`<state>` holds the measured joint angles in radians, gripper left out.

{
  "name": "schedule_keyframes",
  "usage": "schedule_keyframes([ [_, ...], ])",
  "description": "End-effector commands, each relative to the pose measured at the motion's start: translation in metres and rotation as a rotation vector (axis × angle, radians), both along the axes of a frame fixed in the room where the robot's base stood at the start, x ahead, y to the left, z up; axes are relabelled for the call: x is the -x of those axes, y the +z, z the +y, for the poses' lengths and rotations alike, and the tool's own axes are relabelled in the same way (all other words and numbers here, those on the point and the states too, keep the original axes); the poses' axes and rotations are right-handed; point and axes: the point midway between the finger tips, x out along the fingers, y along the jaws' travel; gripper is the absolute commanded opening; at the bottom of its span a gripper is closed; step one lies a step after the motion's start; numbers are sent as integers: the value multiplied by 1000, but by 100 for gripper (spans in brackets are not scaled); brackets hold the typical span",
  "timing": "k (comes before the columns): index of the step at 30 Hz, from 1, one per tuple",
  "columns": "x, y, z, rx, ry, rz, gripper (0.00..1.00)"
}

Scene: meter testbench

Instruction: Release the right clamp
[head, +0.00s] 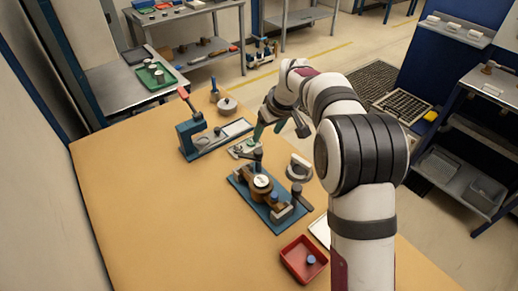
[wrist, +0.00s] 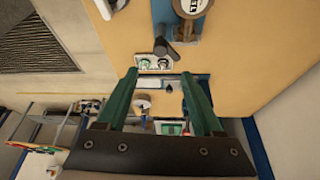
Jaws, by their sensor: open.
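A blue fixture plate (head: 243,186) lies on the table with a round meter (head: 262,182) in its middle; part of the meter shows at the top of the wrist view (wrist: 190,6). The right clamp (head: 296,194) stands at the plate's right side, with a dark upright lever. Another dark-handled clamp (head: 257,156) stands at the plate's far side; its dark handle appears in the wrist view (wrist: 161,46). My gripper (head: 266,129) is open and empty, beyond the plate and away from the right clamp. Its green fingers are spread in the wrist view (wrist: 159,76).
A small connector plate (head: 242,149) lies near my gripper. A blue press with a red handle (head: 187,127) stands farther left. A grey round knob piece (head: 299,169) sits right of the fixture. A red tray (head: 303,262) is in front. The table's left part is clear.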

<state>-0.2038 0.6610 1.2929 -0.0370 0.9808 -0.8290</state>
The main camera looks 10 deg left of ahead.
Motion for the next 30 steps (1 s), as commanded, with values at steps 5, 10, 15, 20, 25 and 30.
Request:
schedule_keyframes([
  [5,-16,-53,13,2,-1,5,68],
  [10,-28,-89,22,1,-2,3,68],
  [15,-34,-105,26,1,-2,1,68],
  [20,-35,-108,27,1,-3,0,68],
  [25,-35,-107,27,1,-3,0,63],
  [30,-35,-107,27,1,-2,1,32],
])
